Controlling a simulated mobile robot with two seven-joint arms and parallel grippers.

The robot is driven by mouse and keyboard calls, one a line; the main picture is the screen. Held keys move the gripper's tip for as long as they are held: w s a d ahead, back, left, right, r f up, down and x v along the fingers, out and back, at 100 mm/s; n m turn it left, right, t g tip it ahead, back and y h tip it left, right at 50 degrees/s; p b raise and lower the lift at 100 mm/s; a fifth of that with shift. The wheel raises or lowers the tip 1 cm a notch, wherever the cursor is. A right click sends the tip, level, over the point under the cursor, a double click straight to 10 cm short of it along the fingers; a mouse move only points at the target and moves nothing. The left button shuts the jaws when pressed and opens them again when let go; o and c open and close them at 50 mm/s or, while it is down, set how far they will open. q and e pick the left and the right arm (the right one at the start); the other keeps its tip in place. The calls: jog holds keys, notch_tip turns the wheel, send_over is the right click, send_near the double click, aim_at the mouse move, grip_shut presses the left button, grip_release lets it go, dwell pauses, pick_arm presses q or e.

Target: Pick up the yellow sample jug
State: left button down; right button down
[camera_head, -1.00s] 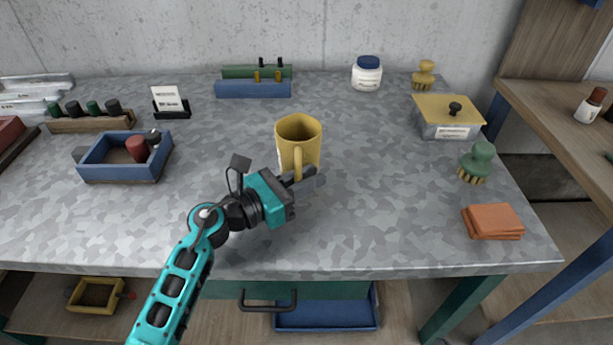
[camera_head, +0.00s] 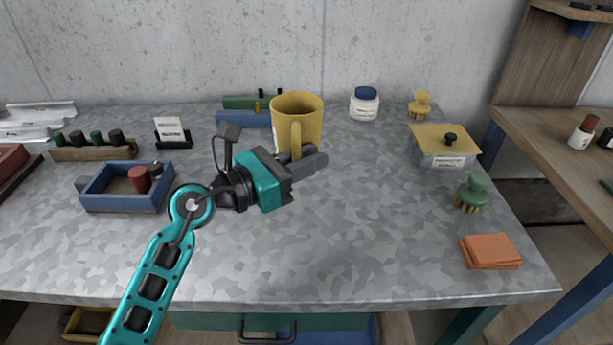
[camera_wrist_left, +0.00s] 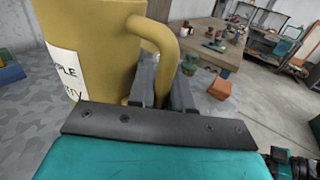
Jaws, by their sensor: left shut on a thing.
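The yellow sample jug (camera_head: 297,117) is upright in the middle of the head view, with its handle towards me. My left gripper (camera_head: 304,160) is shut on the jug's handle, near the handle's lower part. In the left wrist view the jug (camera_wrist_left: 98,45) fills the upper left, with part of a white label showing. There the gripper's fingers (camera_wrist_left: 162,82) stand on both sides of the handle. The jug appears raised above the table; its base is partly hidden behind the gripper.
The grey table (camera_head: 370,235) is clear in front and to the right of the jug. Behind stand a blue rack (camera_head: 240,119) and a white jar (camera_head: 364,105). A blue tray (camera_head: 125,202) is at left. A lidded box (camera_head: 445,147), green brush (camera_head: 473,190) and orange cloths (camera_head: 490,251) are at right.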

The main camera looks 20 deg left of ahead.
pick_arm(q)
notch_tip(320, 180, up, 8)
jog(key=shift+f, duration=0.2)
dwell(0.3)
